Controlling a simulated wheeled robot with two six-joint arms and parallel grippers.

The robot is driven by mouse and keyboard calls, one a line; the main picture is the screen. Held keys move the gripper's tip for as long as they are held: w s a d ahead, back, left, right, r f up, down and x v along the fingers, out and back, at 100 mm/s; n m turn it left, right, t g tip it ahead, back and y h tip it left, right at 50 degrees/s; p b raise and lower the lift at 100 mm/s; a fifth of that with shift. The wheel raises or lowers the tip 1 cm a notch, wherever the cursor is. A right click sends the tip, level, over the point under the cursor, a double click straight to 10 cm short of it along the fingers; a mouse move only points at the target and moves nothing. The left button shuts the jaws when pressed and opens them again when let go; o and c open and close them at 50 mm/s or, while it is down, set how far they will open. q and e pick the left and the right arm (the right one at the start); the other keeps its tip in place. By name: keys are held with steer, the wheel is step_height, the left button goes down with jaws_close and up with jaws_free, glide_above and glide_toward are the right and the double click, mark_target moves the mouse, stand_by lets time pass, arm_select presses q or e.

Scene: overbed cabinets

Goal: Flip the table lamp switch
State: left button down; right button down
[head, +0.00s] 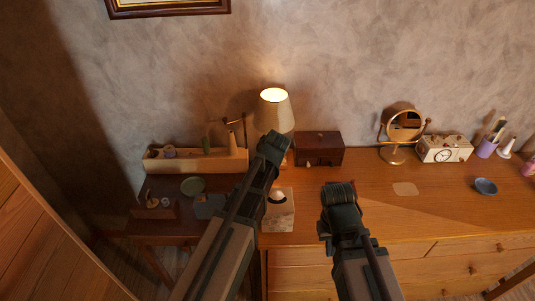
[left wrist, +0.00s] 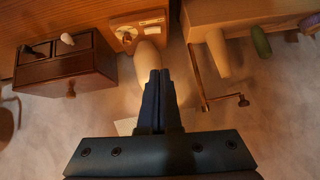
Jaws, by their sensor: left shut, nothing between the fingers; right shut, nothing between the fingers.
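The table lamp (head: 275,108) stands against the wall in the head view, with a cream shade and a glowing top. My left gripper (head: 272,144) is shut and empty in front of the lamp, hiding most of its lower part. In the left wrist view its closed fingertips (left wrist: 155,75) overlap a pale rounded body, probably the lamp's (left wrist: 146,60). Beyond them is a wooden base with a light plate (left wrist: 140,27); I cannot clearly make out a switch there. Contact cannot be told. My right gripper (head: 339,190) is shut and empty above the dresser, right of the lamp.
A dark wooden drawer box (head: 319,148) stands right of the lamp. A long wooden planter (head: 190,160) is on the left.

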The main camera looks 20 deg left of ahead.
arm_select(q)
steer(key=b+x, duration=0.7)
steer(key=x, duration=0.4)
steer(key=shift+d+f+b, duration=0.1)
steer(key=shift+b, duration=0.2)
steer(key=shift+s+f+b, duration=0.2)
steer(key=shift+f+b, duration=0.3)
steer(key=shift+b, duration=0.05)
steer(key=shift+s+f+b, duration=0.2)
steer(key=shift+f+b, duration=0.3)
steer(key=shift+f, duration=0.05)
steer(key=shift+f+b, duration=0.5)
steer(key=shift+s+a+f+b, duration=0.1)
steer(key=shift+a+f+b, duration=0.2)
steer(key=shift+s+a+f+n+h+b, duration=0.15)
steer(key=shift+n+h, duration=0.1)
steer(key=shift+h, duration=0.2)
steer(key=shift+s+a+f+n+h+b, duration=0.15)
steer(key=shift+n+h, duration=0.1)
steer(key=shift+h, duration=0.2)
steer(key=shift+w+d+r, duration=0.1)
steer(key=shift+d+r, duration=0.05)
steer(key=shift+d, duration=0.05)
